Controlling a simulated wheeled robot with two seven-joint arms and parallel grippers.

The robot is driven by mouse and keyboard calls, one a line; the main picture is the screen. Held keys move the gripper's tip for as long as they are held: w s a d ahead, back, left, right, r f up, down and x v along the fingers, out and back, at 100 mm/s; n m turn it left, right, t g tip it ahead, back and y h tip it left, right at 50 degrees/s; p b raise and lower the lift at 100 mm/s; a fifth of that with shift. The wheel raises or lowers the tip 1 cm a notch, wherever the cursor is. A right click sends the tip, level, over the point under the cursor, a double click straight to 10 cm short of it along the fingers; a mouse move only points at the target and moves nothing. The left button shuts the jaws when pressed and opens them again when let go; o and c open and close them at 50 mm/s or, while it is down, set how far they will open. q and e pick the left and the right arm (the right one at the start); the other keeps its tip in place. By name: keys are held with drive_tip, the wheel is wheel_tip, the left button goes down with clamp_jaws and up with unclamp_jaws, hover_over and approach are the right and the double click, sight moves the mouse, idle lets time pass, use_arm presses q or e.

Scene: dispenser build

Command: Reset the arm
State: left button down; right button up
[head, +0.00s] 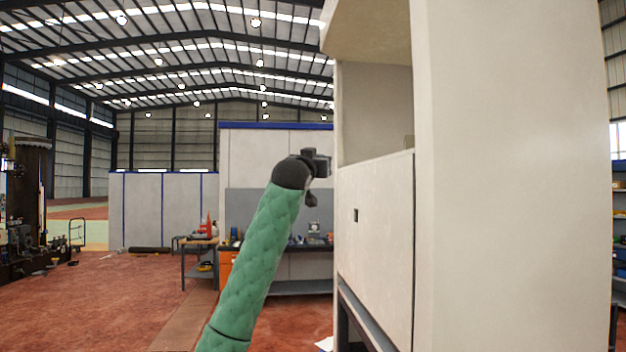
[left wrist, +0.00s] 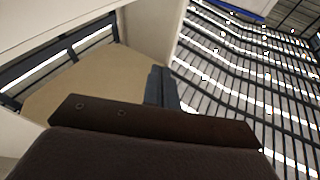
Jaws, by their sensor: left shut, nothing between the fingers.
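My left arm, in a green quilted sleeve, rises from the bottom of the head view. My left gripper (head: 322,163) is small and dark at its top, close to the left edge of the pale dispenser cabinet (head: 375,225). Whether it touches the cabinet cannot be told. In the left wrist view the dark fingers (left wrist: 162,88) are together with nothing between them. Behind them are pale cabinet panels (left wrist: 150,28) and the roof. My right gripper is in neither view.
The tall cabinet, with an open recess (head: 375,110) above a front panel, fills the right of the head view. A workbench (head: 300,288) and a small cart (head: 198,262) stand behind my arm. The red floor (head: 110,305) at left is mostly clear.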

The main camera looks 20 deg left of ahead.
use_arm(q)
drive_tip(key=shift+w+a+f, duration=0.15)
drive_tip(key=shift+w+f, duration=0.15)
drive_tip(key=shift+f, duration=0.55)
drive_tip(key=shift+w+a+f, duration=0.15)
drive_tip(key=shift+w+f, duration=0.15)
drive_tip(key=shift+f, duration=0.5)
drive_tip(key=shift+w+a+f, duration=0.15)
drive_tip(key=shift+w+f, duration=0.15)
drive_tip(key=shift+f, duration=0.55)
